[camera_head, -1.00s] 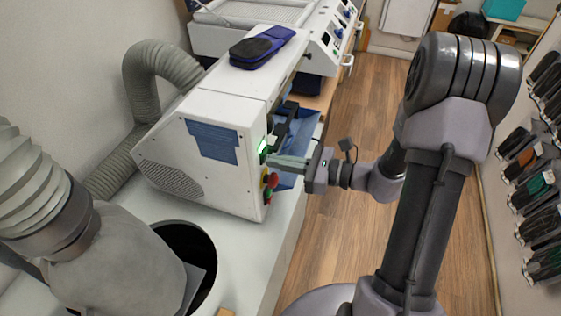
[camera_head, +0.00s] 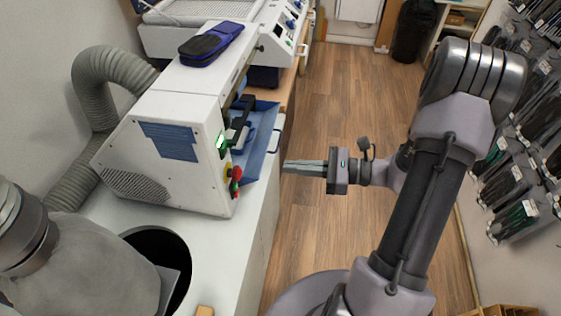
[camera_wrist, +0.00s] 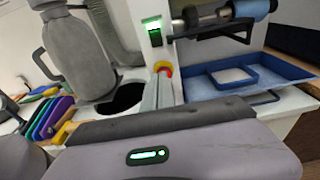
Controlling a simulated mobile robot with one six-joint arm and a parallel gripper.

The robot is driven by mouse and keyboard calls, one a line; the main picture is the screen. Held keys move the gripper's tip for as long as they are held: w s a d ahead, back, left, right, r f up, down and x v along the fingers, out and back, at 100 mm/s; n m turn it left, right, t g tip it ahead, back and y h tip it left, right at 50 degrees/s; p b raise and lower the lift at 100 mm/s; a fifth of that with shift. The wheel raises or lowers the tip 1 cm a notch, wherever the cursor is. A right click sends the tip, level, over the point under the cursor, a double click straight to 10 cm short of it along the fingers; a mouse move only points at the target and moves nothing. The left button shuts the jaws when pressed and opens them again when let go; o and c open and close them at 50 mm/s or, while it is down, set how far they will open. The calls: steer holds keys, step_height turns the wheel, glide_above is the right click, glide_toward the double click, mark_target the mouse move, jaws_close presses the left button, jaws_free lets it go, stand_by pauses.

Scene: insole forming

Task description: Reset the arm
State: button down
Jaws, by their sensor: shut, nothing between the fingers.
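My gripper (camera_head: 286,167) is shut and empty in the head view. It points left toward the white machine (camera_head: 170,140) and hangs over the floor beside the bench, apart from the machine. In the wrist view the gripper fingers (camera_wrist: 164,92) lie together, pointing forward, with the machine's red and yellow button (camera_wrist: 163,68) beyond their tips. The machine's lit green switch (camera_wrist: 152,30) shows above that.
A blue tray (camera_head: 262,140) sits at the machine's open side, close to my gripper. A dark blue insole pair (camera_head: 211,44) lies on top of the machine. Packaged goods hang on the right wall (camera_head: 515,180). Wooden floor (camera_head: 345,100) lies clear between.

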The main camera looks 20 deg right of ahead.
steer(key=shift+w, duration=0.1)
stand_by(0.3)
steer(key=s+a+r+n+g+h+b, duration=0.3)
steer(key=s+a+n+h+b, duration=0.7)
steer(key=n, duration=1)
steer(key=shift+s+a+r+n+g+h+b, duration=0.15)
steer(key=shift+s+a+n+g+h+b, duration=0.4)
steer(key=shift+s+a, duration=1.25)
steer(key=shift+d, duration=0.1)
